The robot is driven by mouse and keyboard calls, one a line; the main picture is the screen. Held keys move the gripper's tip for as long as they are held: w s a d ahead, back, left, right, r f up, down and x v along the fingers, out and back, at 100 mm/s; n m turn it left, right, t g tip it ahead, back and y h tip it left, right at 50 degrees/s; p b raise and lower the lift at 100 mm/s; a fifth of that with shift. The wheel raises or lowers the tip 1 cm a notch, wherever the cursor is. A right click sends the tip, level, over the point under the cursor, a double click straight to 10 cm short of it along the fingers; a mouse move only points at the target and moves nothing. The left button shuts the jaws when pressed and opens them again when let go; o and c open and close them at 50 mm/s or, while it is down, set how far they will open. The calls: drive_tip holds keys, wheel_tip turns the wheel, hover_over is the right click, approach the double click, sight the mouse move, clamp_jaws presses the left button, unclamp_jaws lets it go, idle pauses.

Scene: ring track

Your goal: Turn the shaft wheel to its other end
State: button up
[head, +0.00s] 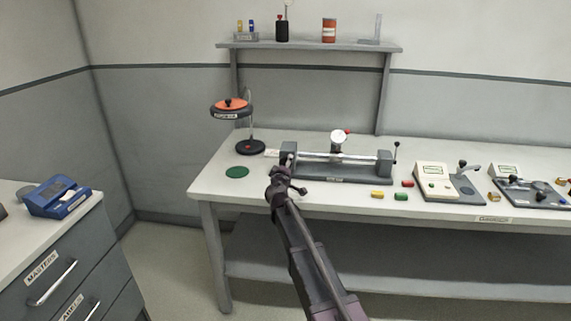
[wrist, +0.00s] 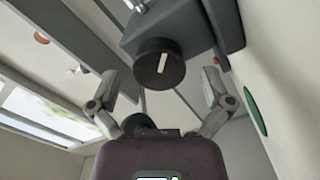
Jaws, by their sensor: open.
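The shaft wheel (wrist: 158,66) is a dark round knob with a white line on its face. It shows in the upper middle of the wrist view, on the end of a grey block. My gripper (wrist: 160,84) is open, with one finger on each side below the wheel and a gap to it on both sides. In the head view my gripper (head: 285,183) is at the left front end of the grey bench device (head: 336,178) with a bright shaft. I cannot make out the wheel clearly there.
A stand with an orange-topped disc (head: 231,107) and a green disc (head: 237,172) are left of the device on the white table (head: 215,184). A dial gauge (head: 338,139) rises behind the shaft.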

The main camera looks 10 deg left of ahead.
drive_tip(key=s, duration=1)
drive_tip(key=shift+a, duration=0.15)
drive_tip(key=n, duration=0.5)
drive_tip(key=shift+s+n, duration=0.3)
drive_tip(key=shift+s, duration=0.05)
drive_tip(key=n, duration=0.6)
drive_tip(key=s+n, duration=0.1)
drive_tip(key=n, duration=0.5)
drive_tip(key=s+n, duration=0.1)
drive_tip(key=n, duration=0.5)
drive_tip(key=shift+s, duration=0.1)
drive_tip(key=shift+w+d, duration=0.2)
drive_tip(key=shift+w, duration=6.7)
